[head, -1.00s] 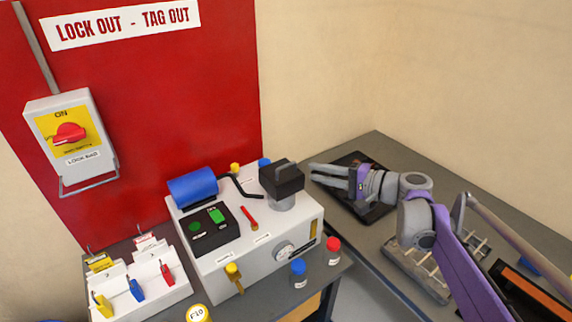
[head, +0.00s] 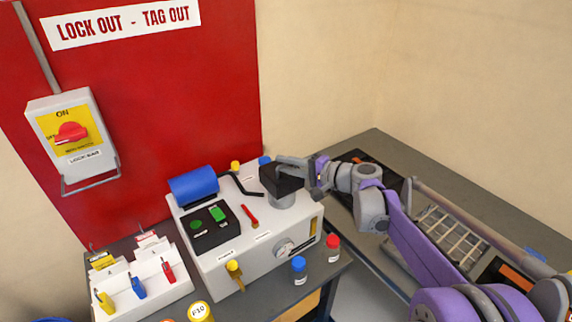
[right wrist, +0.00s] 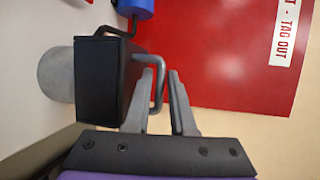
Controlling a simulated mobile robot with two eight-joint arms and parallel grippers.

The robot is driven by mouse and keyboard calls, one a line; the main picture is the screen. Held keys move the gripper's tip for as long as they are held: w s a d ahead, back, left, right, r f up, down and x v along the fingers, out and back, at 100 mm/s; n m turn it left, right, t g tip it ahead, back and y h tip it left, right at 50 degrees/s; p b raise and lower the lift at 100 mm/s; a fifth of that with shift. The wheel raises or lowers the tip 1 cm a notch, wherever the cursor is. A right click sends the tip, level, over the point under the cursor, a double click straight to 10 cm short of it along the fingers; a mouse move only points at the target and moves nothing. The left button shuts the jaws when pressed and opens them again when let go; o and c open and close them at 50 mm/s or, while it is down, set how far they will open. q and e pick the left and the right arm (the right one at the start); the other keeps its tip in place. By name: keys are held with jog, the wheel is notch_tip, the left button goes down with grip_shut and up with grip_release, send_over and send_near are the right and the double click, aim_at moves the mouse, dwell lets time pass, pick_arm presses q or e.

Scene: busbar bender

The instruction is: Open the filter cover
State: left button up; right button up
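The filter cover (head: 283,181) is a black block with a grey bar handle, on a grey cylinder (head: 283,201) at the right end of the white machine. It also shows in the right wrist view (right wrist: 100,82), its handle (right wrist: 158,82) sticking out towards my right gripper. My right gripper (head: 290,163) is at the handle, partly covering it. In the right wrist view its two fingers (right wrist: 163,98) are apart, with the handle bar between them and a gap beside one finger. The cover is seated on the cylinder. My left gripper is not in view.
The white machine (head: 240,263) carries a blue cylinder (head: 193,185), a black button box (head: 208,240) and a red lever (head: 249,217). Blue-capped (head: 299,270) and red-capped (head: 333,247) bottles stand in front. A grey rack (head: 440,240) lies on the right-hand table.

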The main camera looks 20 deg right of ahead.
grip_shut()
dwell(1.2)
